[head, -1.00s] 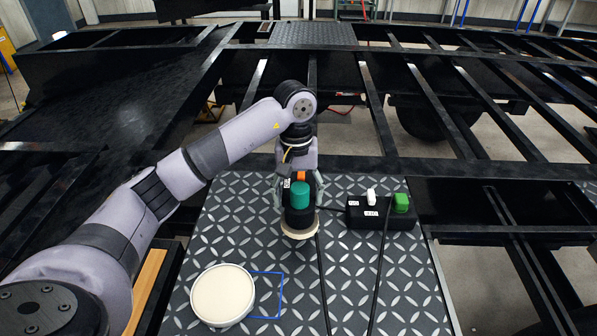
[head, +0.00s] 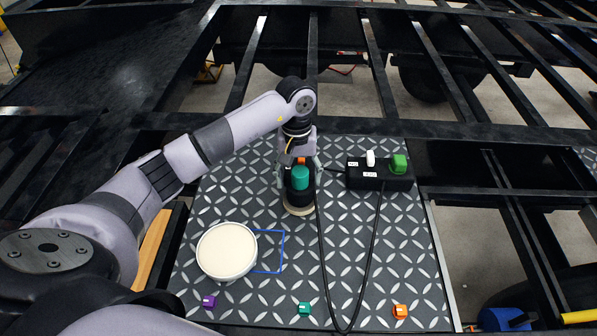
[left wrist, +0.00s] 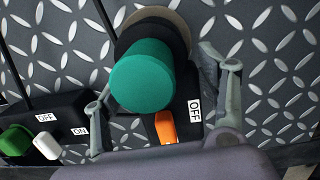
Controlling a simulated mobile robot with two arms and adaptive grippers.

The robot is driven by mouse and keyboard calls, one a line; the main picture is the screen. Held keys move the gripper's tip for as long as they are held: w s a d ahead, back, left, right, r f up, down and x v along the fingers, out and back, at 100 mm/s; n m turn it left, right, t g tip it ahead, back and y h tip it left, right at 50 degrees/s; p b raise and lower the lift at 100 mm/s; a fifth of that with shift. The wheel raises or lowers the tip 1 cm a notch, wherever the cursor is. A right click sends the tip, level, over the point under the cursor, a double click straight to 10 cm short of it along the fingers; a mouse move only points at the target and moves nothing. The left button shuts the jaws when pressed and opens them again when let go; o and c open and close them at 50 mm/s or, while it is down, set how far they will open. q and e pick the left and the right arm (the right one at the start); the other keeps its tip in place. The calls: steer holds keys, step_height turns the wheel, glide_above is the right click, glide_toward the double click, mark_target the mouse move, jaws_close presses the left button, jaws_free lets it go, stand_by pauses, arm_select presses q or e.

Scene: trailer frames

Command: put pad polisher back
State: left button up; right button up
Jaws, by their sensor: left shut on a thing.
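The pad polisher (head: 300,181) has a teal knob, a black body, an orange switch and a pale pad underneath. It stands upright at or just above the diamond-plate surface, near its far edge. My left gripper (head: 297,172) is above it and shut on it. In the left wrist view the fingers (left wrist: 165,105) lie on both sides of the polisher's body (left wrist: 186,90), with the teal knob (left wrist: 143,82) between them. A blue square outline (head: 276,251) is marked on the plate, partly covered by a white round container (head: 227,251). My right gripper is not seen.
A black power box (head: 379,178) with a white and a green switch stands right of the polisher. A black cable (head: 364,290) loops toward the front.

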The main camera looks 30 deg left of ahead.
arm_select(q)
steer(key=o, duration=1.3)
steer(key=shift+o, duration=0.2)
steer(key=shift+r, duration=0.15)
step_height(320, 180, up, 12)
steer(key=b, duration=0.3)
steer(key=shift+w+a+b, duration=0.3)
steer(key=shift+a, duration=0.05)
